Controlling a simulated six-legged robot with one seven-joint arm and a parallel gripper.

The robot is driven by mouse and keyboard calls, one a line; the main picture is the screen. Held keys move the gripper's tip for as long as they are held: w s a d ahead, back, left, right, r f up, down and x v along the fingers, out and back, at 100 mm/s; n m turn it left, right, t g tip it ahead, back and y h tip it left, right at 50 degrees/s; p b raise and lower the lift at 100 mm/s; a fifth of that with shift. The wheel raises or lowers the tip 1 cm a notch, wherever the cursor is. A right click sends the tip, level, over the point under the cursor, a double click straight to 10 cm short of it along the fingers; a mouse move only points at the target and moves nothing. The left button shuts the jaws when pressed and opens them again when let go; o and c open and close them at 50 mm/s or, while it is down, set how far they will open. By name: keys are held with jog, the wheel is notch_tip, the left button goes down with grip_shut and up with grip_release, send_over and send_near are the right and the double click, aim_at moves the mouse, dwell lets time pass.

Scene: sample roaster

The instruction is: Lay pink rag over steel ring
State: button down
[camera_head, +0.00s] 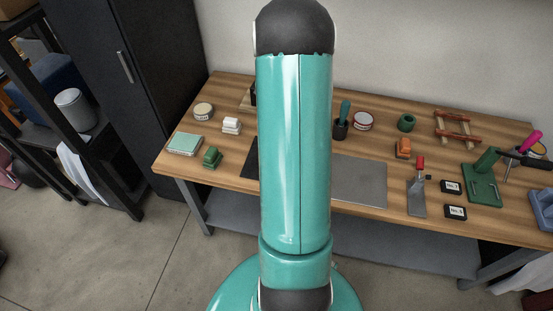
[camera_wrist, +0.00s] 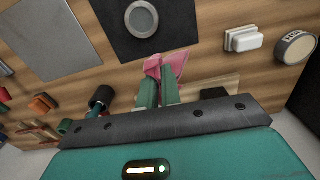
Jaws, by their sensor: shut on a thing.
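In the wrist view the pink rag (camera_wrist: 172,66) is a crumpled bundle pinched between the green fingers of my gripper (camera_wrist: 160,82). The steel ring (camera_wrist: 141,37) lies flat on a dark mat (camera_wrist: 183,22), above the rag in the picture. The rag shows just below the ring with a strip of mat between them; I cannot tell its height above the table. In the head view my arm hides the gripper, rag and ring; only a sliver of the dark mat (camera_head: 251,160) shows.
A grey plate (camera_head: 360,180) lies right of the mat. A white block (camera_head: 231,126), a round tin (camera_head: 203,111) and a green block (camera_head: 212,157) stand to the left. A dark cup (camera_wrist: 102,97) is near my gripper in the wrist view.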

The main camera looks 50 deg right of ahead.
jog(key=w+d, duration=0.3)
jog(key=shift+m, duration=0.4)
jog(key=s+a+f, duration=0.4)
jog(key=f, duration=0.1)
jog(key=s+a+f, duration=0.2)
jog(key=shift+a+f, duration=0.2)
jog(key=shift+f, duration=0.1)
jog(key=s+a+f, duration=0.5)
jog(key=shift+a+f, duration=0.2)
jog(key=shift+a, duration=0.1)
jog(key=c, duration=1.2)
grip_release()
